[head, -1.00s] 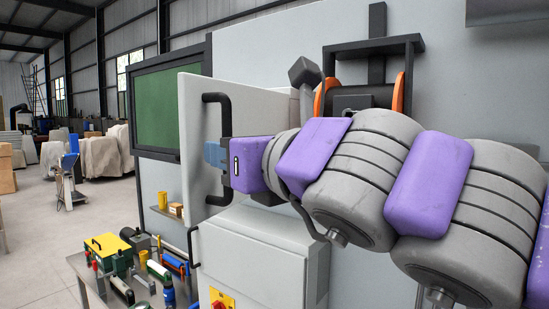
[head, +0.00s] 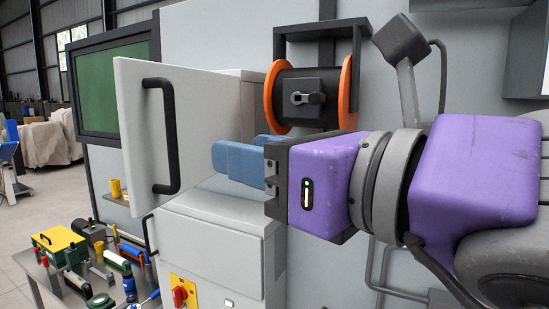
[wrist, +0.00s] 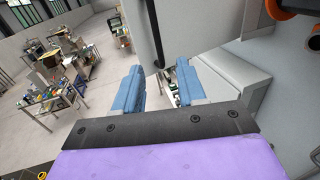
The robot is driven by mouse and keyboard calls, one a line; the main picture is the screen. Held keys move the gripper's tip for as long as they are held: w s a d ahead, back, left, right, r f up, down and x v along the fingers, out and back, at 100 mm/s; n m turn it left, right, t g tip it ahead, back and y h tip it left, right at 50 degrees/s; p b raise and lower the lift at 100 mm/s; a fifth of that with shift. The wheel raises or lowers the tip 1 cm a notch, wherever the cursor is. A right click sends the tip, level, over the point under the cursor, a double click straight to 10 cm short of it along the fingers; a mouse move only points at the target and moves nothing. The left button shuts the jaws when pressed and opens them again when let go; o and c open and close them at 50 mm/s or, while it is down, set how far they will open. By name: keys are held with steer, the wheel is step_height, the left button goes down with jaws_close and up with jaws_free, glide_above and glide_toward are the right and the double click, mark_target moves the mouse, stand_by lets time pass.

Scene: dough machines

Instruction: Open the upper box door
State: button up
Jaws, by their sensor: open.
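The upper box door (head: 140,120) is a pale grey panel in the head view. Its left edge stands out toward me, away from the box body (head: 256,105), so it looks partly open. A black vertical bar handle (head: 172,140) is on its outer face. My gripper (head: 222,160), with blue fingers, is open to the right of the handle, apart from it in the picture. In the wrist view the two fingers (wrist: 156,86) are spread with nothing held. The door (wrist: 138,30) and the dark handle (wrist: 156,35) show beyond them. The box interior is hidden.
A lower box (head: 210,245) with a red-and-yellow switch (head: 181,292) stands below. An orange-rimmed reel (head: 310,98) is behind my gripper. A tool table with a yellow-topped case (head: 58,240) is at lower left. Open floor lies farther left.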

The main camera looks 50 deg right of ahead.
steer(key=s, duration=0.3)
steer(key=shift+s+d, duration=0.1)
steer(key=shift+s, duration=0.15)
stand_by(0.6)
